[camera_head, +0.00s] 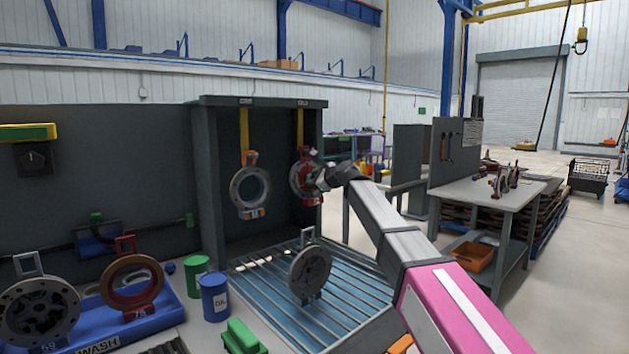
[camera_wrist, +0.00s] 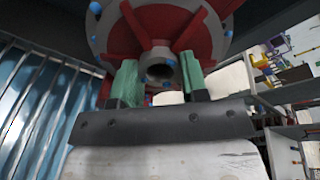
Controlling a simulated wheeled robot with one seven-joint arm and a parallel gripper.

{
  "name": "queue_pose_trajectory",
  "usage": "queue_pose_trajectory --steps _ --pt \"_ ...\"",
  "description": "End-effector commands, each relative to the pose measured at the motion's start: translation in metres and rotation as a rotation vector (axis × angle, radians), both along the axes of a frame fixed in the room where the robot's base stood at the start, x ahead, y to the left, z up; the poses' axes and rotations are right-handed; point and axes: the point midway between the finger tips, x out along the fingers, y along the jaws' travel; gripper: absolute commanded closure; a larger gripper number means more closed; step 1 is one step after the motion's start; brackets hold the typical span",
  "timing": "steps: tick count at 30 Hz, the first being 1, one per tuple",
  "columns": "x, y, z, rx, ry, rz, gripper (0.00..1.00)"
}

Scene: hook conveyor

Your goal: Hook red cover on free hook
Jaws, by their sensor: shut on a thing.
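The red cover (camera_head: 299,181) is inside the dark booth, upright, below the right yellow hook (camera_head: 300,127). My gripper (camera_head: 318,180) reaches it from the right and is shut on it. In the wrist view, the green fingers of my gripper (camera_wrist: 158,80) are at the cover's central hub, and the red cover (camera_wrist: 142,22) shows red ribs and blue bolts on a grey rim. Whether the cover's top loop is on the hook is too small to tell. The left yellow hook (camera_head: 245,130) carries a grey ring (camera_head: 237,192) with orange-red tabs.
A dark grey disc (camera_head: 297,275) stands on the slatted blue tray (camera_head: 262,286) below. The booth's side walls flank the hooks closely. Blue (camera_head: 215,302) and green (camera_head: 197,283) cans stand front left, near a blue wash tray (camera_head: 178,306) with more discs.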

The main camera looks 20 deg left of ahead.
Motion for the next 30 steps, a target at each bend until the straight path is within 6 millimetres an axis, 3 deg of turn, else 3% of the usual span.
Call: queue_pose_trajectory --steps 5,6,9,21,30 --pt "0.0 0.0 0.001 0.003 -0.001 -0.002 1.0" --pt "0.0 0.0 0.001 0.003 -0.001 -0.002 0.56" --pt "0.0 0.0 0.001 0.002 0.0 -0.001 0.3" --pt "-0.003 -0.004 0.001 -0.001 0.0 0.001 0.3" --pt "-0.022 -0.039 0.009 0.0 -0.001 -0.002 0.3"
